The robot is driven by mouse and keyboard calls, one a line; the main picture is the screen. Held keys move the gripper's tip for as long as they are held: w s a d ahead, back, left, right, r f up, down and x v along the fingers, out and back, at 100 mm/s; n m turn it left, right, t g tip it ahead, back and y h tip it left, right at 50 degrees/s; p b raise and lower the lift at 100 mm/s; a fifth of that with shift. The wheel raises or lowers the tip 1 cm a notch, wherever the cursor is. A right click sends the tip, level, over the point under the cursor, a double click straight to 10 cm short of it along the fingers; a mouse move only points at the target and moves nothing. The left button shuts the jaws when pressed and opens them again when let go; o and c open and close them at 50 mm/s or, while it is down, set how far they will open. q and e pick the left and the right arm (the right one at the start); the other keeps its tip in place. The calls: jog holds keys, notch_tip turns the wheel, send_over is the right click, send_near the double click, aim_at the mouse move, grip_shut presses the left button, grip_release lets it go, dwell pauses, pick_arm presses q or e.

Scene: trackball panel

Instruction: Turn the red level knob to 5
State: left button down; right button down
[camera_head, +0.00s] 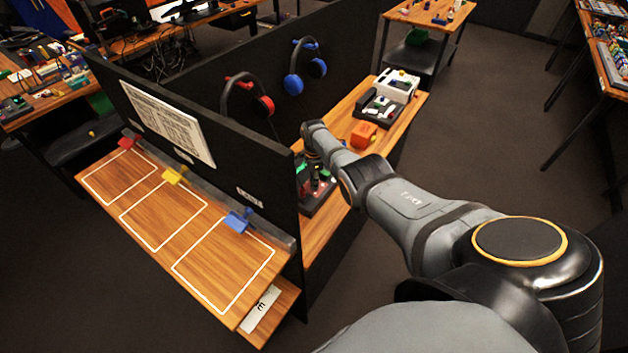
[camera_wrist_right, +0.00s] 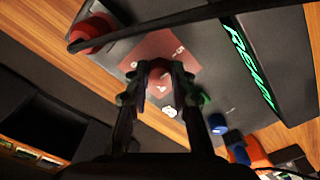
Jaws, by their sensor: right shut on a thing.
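The red level knob (camera_wrist_right: 160,72) sits on a dull red dial plate (camera_wrist_right: 148,50) with small white marks. My right gripper (camera_wrist_right: 158,80) is shut on the knob, one finger on each side, in the right wrist view. The marks are too small and blurred to read, so the knob's setting cannot be told. The dark panel (camera_wrist_right: 275,25) carries green lettering. In the head view my right gripper (camera_head: 318,178) is over the panel (camera_head: 318,200), behind the black divider, and its fingers are hard to make out. My left gripper is not in view.
A red ball (camera_wrist_right: 92,32) and a blue knob (camera_wrist_right: 217,123) are near the dial. An orange object (camera_head: 363,134) and a grey-white device (camera_head: 398,84) stand farther along the table. The black divider (camera_head: 240,155) rises beside the panel; red headphones (camera_head: 265,105) and blue headphones (camera_head: 294,84) hang behind.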

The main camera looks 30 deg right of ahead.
jog(key=shift+r, duration=0.1)
jog(key=c, duration=1.1)
grip_release()
jog(key=shift+c, duration=0.2)
notch_tip(320, 180, up, 12)
